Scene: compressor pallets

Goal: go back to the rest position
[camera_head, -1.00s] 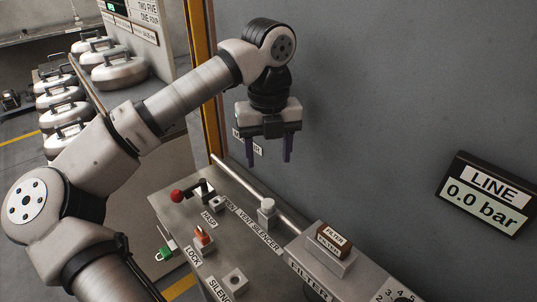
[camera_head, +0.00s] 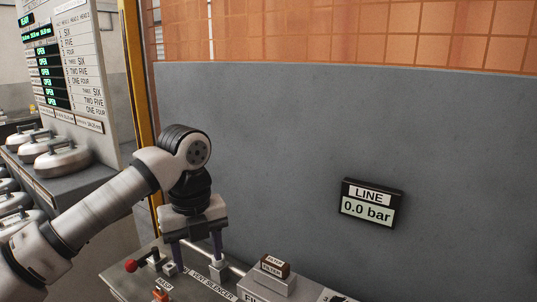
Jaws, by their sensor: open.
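My gripper (camera_head: 196,252) hangs from the bent arm and points down over the metal control panel (camera_head: 125,285). Its two dark fingers are apart, with nothing seen held between them. Behind and beside the fingers is a pale round silencer fitting (camera_head: 218,268) on the panel; whether the right finger touches it I cannot tell. A red-knobbed lever (camera_head: 131,266) is left of the fingers.
A grey wall panel with a LINE display (camera_head: 369,205) reading 0.0 bar stands behind. A brown-topped filter block (camera_head: 273,268) is right of my gripper. A yellow post (camera_head: 143,90), a status board (camera_head: 68,70) and several lidded pots (camera_head: 62,160) are at left.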

